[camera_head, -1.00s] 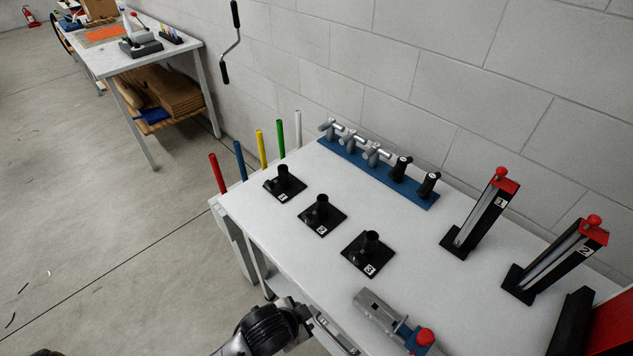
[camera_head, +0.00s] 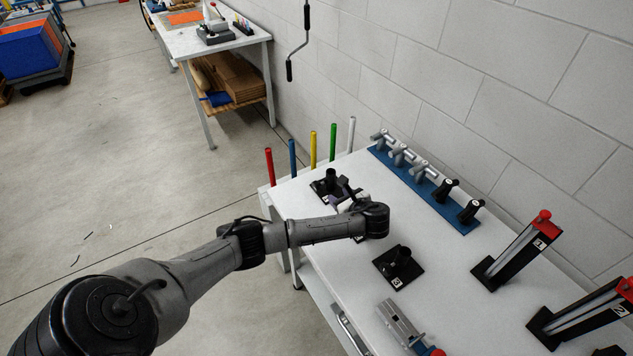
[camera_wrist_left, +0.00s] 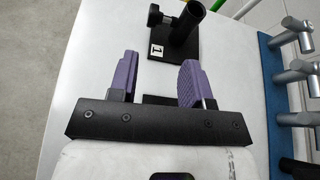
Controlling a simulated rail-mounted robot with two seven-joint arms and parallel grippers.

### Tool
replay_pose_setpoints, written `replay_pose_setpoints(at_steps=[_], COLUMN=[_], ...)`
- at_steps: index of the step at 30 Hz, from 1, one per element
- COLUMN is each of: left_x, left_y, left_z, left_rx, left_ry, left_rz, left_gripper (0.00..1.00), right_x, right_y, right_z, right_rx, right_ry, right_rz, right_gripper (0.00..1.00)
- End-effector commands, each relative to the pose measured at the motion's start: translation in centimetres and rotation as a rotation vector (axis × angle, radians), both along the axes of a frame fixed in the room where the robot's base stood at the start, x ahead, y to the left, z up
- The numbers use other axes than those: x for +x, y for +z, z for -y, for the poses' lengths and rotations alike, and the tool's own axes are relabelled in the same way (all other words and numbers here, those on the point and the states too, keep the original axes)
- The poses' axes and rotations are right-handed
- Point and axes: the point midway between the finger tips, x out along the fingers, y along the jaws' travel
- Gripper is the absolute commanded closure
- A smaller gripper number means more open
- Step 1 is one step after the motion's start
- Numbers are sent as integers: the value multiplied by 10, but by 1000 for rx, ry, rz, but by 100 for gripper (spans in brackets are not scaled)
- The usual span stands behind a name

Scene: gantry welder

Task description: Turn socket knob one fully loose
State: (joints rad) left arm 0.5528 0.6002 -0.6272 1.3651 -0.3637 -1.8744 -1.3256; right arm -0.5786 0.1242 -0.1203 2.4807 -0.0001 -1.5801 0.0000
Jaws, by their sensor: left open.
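Socket one is a black upright tube on a square base marked 1 (camera_wrist_left: 185,38), at the top of the left wrist view. Its small black knob (camera_wrist_left: 155,15) sticks out to the left of the tube. In the head view socket one (camera_head: 330,183) stands at the table's far left, its knob not clear. My left gripper (camera_wrist_left: 157,63) is open and empty, its two purple fingers pointing at the socket base. The fingers are apart from the socket and knob. In the head view my left gripper (camera_head: 346,196) is partly hidden by its wrist. My right gripper is not in view.
Socket three (camera_head: 400,264) stands nearer on the white table; my arm mostly hides socket two. Colored rods (camera_head: 291,160) stand along the far left edge. A blue rack (camera_head: 430,189) of several fittings lies along the wall. Red-topped holders (camera_head: 518,246) are at right.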

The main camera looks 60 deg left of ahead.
Motion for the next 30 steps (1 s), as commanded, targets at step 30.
replay_pose_setpoints(at_steps=[30], left_x=[-4], left_y=[-52], left_z=[-124], left_rx=[23], left_ry=[-9], left_rz=[-96], left_gripper=[55], right_x=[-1], right_y=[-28], right_z=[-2], right_rx=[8], right_ry=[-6], right_rz=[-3], right_gripper=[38])
